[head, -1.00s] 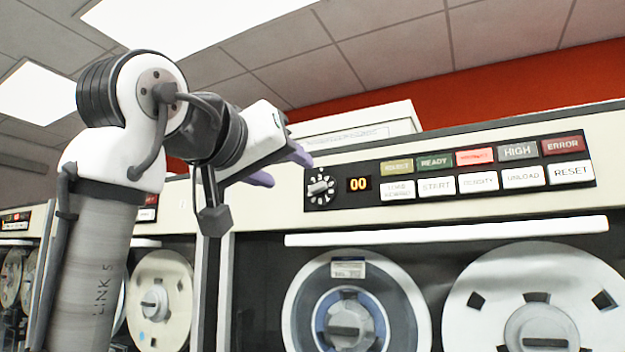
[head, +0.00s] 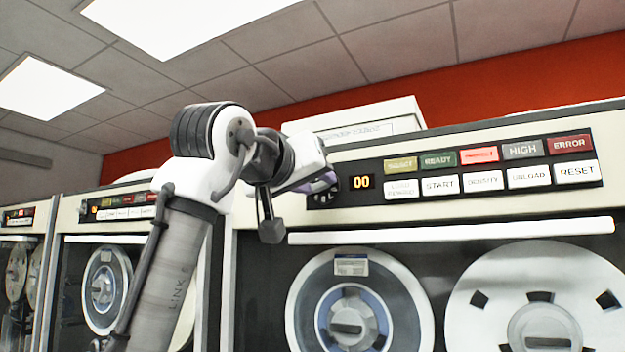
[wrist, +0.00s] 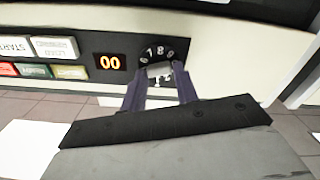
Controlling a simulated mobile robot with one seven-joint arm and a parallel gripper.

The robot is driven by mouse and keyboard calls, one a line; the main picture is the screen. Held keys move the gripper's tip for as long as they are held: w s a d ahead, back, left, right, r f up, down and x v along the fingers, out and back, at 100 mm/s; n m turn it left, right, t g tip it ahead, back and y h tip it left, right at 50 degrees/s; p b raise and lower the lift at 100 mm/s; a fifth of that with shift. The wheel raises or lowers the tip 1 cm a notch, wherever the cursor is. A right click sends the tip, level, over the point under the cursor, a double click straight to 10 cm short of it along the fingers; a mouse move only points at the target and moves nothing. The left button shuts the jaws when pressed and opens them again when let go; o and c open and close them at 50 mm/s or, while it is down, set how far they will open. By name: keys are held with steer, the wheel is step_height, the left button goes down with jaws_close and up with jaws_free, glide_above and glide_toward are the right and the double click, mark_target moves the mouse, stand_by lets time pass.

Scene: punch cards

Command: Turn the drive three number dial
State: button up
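The number dial is a black panel patch with white digits and a pale knob (wrist: 160,72), upside down in the wrist view. In the head view my gripper hides most of it; part of its digit ring (head: 322,198) shows. A display reading 00 (head: 361,182) sits right of the dial, also in the wrist view (wrist: 109,63). My gripper (wrist: 160,78) has its two purple fingers apart, one on each side of the knob. I see no clear grip on it. In the head view my gripper (head: 326,180) is at the panel's left end.
Coloured and white buttons (head: 490,166) fill the panel to the right. A white ledge (head: 450,232) runs below, above two tape reels (head: 400,290). Other tape drives (head: 105,285) stand at the left. A pale box (head: 372,118) lies on top.

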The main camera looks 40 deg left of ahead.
steer(key=c, duration=0.5)
steer(key=shift+n, duration=0.3)
steer(key=n+b, duration=0.1)
steer(key=n, duration=0.5)
steer(key=shift+f, duration=0.1)
steer(key=n, duration=0.4)
steer(key=shift+a, duration=0.1)
steer(key=shift+f+n, duration=0.1)
steer(key=shift+n, duration=1.7)
steer(key=o, duration=1)
steer(key=shift+c, duration=0.2)
